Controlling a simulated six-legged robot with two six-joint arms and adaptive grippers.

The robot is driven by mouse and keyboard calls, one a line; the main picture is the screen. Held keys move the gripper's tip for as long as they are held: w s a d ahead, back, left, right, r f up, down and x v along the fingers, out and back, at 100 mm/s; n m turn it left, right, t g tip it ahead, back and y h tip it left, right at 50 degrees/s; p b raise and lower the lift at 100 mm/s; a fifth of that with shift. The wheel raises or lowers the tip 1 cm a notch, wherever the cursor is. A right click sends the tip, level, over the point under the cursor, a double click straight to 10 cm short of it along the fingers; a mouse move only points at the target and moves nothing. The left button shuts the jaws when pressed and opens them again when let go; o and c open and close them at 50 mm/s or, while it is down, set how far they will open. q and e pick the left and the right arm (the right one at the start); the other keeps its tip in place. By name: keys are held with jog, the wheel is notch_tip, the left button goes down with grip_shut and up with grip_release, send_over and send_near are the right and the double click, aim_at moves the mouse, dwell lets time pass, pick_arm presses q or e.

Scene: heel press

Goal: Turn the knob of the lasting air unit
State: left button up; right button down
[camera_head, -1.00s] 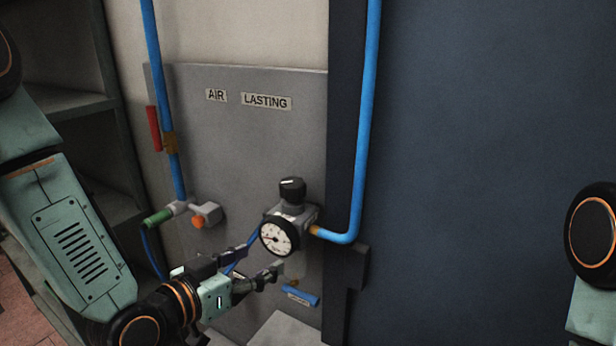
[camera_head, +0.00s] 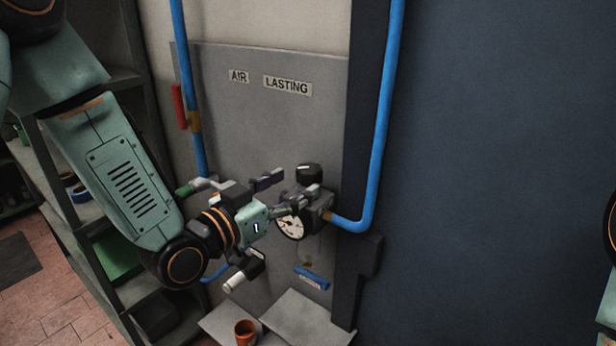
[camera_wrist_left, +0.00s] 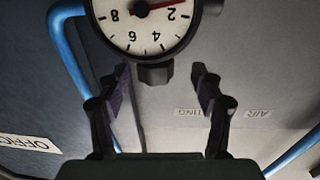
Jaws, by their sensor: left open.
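The lasting air unit (camera_head: 321,211) is mounted on a grey panel under the labels AIR and LASTING. Its black knob (camera_head: 309,174) sits on top, above a round white gauge (camera_head: 290,227). My left gripper (camera_head: 293,186) is open in front of the unit, just left of the knob in the head view, and partly covers the gauge. In the left wrist view, which is upside down, the dark knob (camera_wrist_left: 155,74) shows between the two open fingers (camera_wrist_left: 160,82), apart from both. The gauge (camera_wrist_left: 150,20) is above it. My right gripper is out of view.
A blue pipe (camera_head: 383,120) runs up right of the unit, another (camera_head: 186,90) up the left. A green-handled valve (camera_head: 187,190) is behind my left gripper. A blue handle (camera_head: 312,278) hangs below the gauge. An orange-brown cup (camera_head: 245,332) stands on a ledge below. Shelves are left.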

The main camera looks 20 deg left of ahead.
aim_at(302, 182)
pick_arm(q)
jog(key=shift+w+d+r, duration=0.15)
jog(key=shift+w+d, duration=0.95)
jog(key=shift+w, duration=0.05)
jog(key=shift+w+d, duration=0.1)
jog(key=shift+w, duration=0.75)
jog(key=shift+s, duration=0.1)
jog(key=shift+s+d, duration=0.1)
jog(key=shift+c, duration=1.3)
jog(key=c, duration=0.9)
